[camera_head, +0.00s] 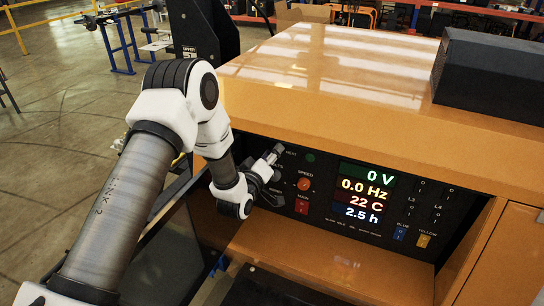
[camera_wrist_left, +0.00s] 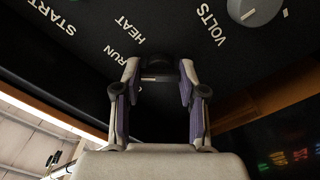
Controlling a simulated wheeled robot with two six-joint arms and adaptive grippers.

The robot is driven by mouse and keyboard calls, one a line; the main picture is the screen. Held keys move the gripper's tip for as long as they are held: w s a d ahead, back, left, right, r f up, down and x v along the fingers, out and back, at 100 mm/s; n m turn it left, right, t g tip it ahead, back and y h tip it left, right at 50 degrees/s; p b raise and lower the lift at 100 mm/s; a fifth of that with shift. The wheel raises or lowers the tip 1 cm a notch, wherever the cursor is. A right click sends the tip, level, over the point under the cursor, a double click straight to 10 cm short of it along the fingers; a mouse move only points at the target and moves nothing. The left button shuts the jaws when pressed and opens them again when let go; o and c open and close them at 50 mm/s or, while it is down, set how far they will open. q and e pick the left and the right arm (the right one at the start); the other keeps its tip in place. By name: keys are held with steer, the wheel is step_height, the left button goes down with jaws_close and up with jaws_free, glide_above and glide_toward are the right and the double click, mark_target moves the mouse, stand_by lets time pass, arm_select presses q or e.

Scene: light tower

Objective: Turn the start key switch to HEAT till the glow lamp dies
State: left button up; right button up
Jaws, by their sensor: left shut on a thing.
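The black control panel (camera_head: 330,215) is set into the front of an orange machine. My left gripper (camera_head: 274,158) reaches its upper left part and covers the start key switch in the head view. In the left wrist view the dark start key switch (camera_wrist_left: 158,70) sits between the two fingertips of my gripper (camera_wrist_left: 159,76), which is shut on it. The labels START, HEAT and RUN stand around it to the left. The switch's exact angle is hard to tell. A small dark green round lamp (camera_head: 310,158) near the HEAT label looks unlit; I cannot tell whether it is the glow lamp. My right gripper is not in view.
The display (camera_head: 367,194) reads 0 V, 0.0 Hz, 22 C and 2.5 h. An orange speed knob (camera_head: 304,184) and a red main switch (camera_head: 301,206) sit close to my gripper. A grey volts knob (camera_wrist_left: 255,10) is beside the key switch. The panel is recessed under the orange hood (camera_head: 330,120).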

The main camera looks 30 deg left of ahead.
arm_select(q)
steer(key=shift+m+b, duration=2.25)
steer(key=shift+m, duration=2.35)
steer(key=o, duration=1.2)
steer(key=shift+c, duration=0.2)
steer(key=s, duration=1.2)
steer(key=shift+d, duration=0.35)
